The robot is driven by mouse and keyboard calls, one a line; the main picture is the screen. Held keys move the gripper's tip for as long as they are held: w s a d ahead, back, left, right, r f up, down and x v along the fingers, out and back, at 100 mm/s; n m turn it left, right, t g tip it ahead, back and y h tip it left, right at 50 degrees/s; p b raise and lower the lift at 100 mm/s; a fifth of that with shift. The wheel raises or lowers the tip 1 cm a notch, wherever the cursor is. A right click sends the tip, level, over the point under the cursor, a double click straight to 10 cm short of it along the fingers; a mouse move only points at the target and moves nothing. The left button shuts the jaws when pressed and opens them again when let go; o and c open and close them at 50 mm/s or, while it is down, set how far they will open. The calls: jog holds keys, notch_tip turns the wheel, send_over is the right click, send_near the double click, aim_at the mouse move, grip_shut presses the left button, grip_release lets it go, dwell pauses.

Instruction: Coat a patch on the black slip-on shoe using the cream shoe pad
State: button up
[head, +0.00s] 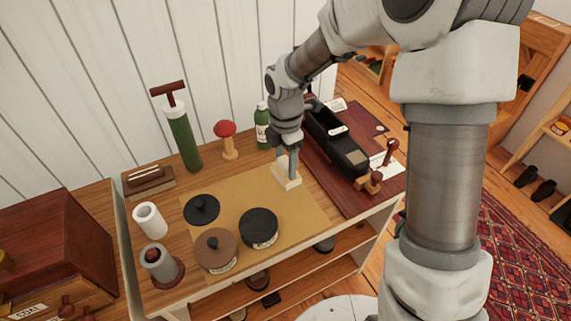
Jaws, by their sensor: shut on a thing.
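My gripper (288,168) points down over the right part of the tan mat (235,190). It is shut on the cream shoe pad (287,178), a small pale block held at or just above the mat; I cannot tell whether it touches. The black slip-on shoe (325,125) lies on the dark red-brown board (318,170) to the right of my gripper, apart from the pad. A tan patch (357,157) shows at its near end. A black tin (259,229) stands on the mat's near side, with a black knobbed lid (201,209) left of it.
A brown tin (216,250) stands at the mat's near edge. A green cylinder with a T-handle (184,135), a red mushroom (228,140) and a green bottle (262,126) stand at the back. A wooden stand (375,182) is beside the shoe. White and grey cylinders line the left.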

dwell(0.3)
jog(key=s+a+n+p, duration=0.5)
jog(key=s+a+n, duration=0.2)
jog(key=s+n, duration=0.2)
jog(key=f+b, duration=0.5)
jog(key=shift+s+f, duration=0.2)
jog(key=shift+f, duration=0.1)
jog(key=shift+s+f+b, duration=0.1)
jog(key=shift+f+b, duration=0.3)
jog(key=shift+f, duration=0.15)
dwell(1.9)
notch_tip(320, 180, up, 7)
jog(key=p, duration=0.6)
jog(key=shift+p, duration=0.4)
dwell(0.5)
